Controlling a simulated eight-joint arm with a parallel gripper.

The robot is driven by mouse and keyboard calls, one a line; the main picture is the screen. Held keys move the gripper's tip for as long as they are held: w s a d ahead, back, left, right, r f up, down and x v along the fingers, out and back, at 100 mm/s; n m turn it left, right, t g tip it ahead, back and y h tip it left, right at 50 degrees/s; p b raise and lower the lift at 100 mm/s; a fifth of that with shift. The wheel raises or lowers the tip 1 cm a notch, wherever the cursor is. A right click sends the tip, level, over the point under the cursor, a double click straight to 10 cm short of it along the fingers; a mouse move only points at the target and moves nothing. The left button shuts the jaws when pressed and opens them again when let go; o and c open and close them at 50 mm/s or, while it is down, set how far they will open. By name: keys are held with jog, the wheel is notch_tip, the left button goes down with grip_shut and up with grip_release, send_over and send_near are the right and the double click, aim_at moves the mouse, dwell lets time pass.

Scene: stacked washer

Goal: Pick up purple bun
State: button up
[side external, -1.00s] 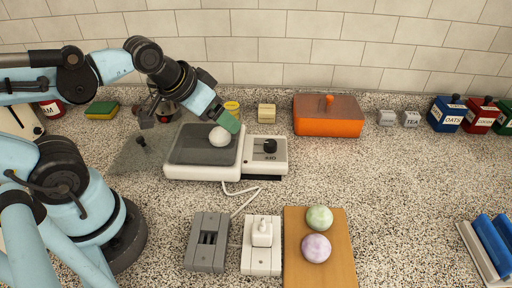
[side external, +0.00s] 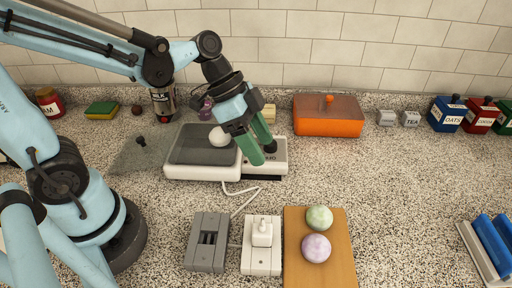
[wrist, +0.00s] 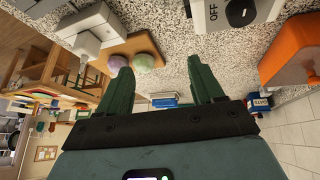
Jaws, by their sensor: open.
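The purple bun (side external: 316,248) is a pale purple round ball on the wooden board (side external: 320,276) at the front. A green bun (side external: 319,217) sits just behind it on the same board. In the wrist view the green bun (wrist: 145,62) shows near the left fingertip, and the purple bun (wrist: 101,64) is partly hidden behind it. My gripper (side external: 264,155) has green fingers, apart and empty. It is above the right side of the white appliance (side external: 270,174), behind and left of the board. The fingers also show in the wrist view (wrist: 157,72).
A white bun (side external: 219,137) rests on the appliance's dark plate. A grey socket box (side external: 207,250) and a white one with a plug (side external: 262,234) stand left of the board. An orange box (side external: 328,116) stands behind. The counter right of the board is clear up to a blue rack (side external: 490,245).

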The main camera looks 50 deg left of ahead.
jog(key=d+f+m+g+h, duration=0.2)
jog(key=d+m+g+h, duration=0.35)
jog(key=m, duration=0.95)
send_near(313, 237)
jog(key=shift+g+h, duration=0.25)
jog(key=shift+g, duration=0.2)
jog(key=x, duration=0.4)
jog(key=shift+s+d+f, duration=0.15)
jog(key=shift+f, duration=0.05)
jog(key=shift+w+f+x, duration=0.1)
jog(key=shift+w+x, duration=0.05)
jog(key=shift+x, duration=1.15)
jog(key=shift+w+f+x, duration=0.1)
jog(key=shift+w+x, duration=0.05)
jog(key=shift+x, duration=1.2)
jog(key=shift+c, duration=0.4)
jog(key=c, duration=0.7)
